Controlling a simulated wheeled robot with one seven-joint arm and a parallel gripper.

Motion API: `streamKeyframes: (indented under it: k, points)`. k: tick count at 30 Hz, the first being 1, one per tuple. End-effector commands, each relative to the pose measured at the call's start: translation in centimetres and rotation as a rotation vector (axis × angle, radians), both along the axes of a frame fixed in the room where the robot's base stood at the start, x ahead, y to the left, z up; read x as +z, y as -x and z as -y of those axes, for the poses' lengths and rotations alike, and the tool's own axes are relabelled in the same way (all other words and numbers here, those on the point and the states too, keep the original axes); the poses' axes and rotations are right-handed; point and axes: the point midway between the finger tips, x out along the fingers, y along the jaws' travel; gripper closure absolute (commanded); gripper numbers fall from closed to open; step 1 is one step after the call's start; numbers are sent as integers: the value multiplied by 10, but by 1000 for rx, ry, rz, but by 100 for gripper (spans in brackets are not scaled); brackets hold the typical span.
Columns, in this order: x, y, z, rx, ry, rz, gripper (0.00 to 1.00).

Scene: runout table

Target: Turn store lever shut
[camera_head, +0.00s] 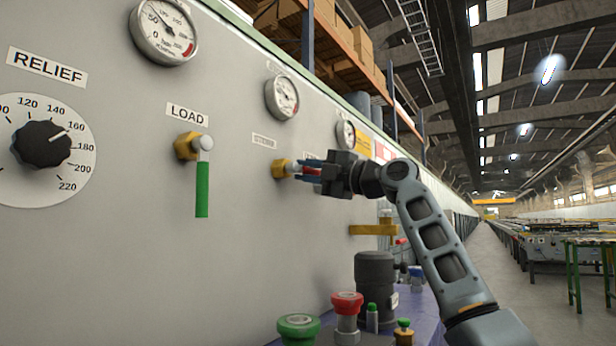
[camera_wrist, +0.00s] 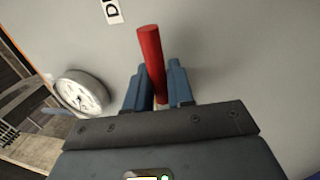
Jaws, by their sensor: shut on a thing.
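My gripper (camera_head: 308,171) is at the brass valve (camera_head: 282,168) on the grey panel, to the right of the LOAD valve. Its blue fingers are shut on a red lever (camera_wrist: 149,45). In the wrist view the lever stands between the two fingers (camera_wrist: 155,88), and its free end sticks out past them. In the head view the fingers hide most of it. The label nearby (camera_wrist: 112,10) shows only a letter like D, so I cannot read which valve this is. No label reading STORE is legible.
The LOAD valve with its green lever (camera_head: 202,185) hangs straight down at left. The RELIEF dial (camera_head: 42,144) is farther left. Gauges (camera_head: 282,98) line the panel above. Red (camera_head: 347,303) and green (camera_head: 298,326) knobs and a dark cylinder (camera_head: 375,285) stand below.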

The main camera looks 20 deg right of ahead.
Motion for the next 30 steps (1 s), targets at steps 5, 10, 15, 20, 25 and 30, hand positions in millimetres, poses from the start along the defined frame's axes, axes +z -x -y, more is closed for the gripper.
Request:
streamKeyframes:
  k: [5,10,15,20,25,30]
  points:
    - [0,0,-2,3,8,3,100]
    - [0,1,-2,3,8,3,100]
    - [0,0,-2,3,8,3,68]
    - [0,0,-1,2,7,4,59]
    - [0,1,0,1,6,3,59]
    - [-3,11,9,0,6,3,59]
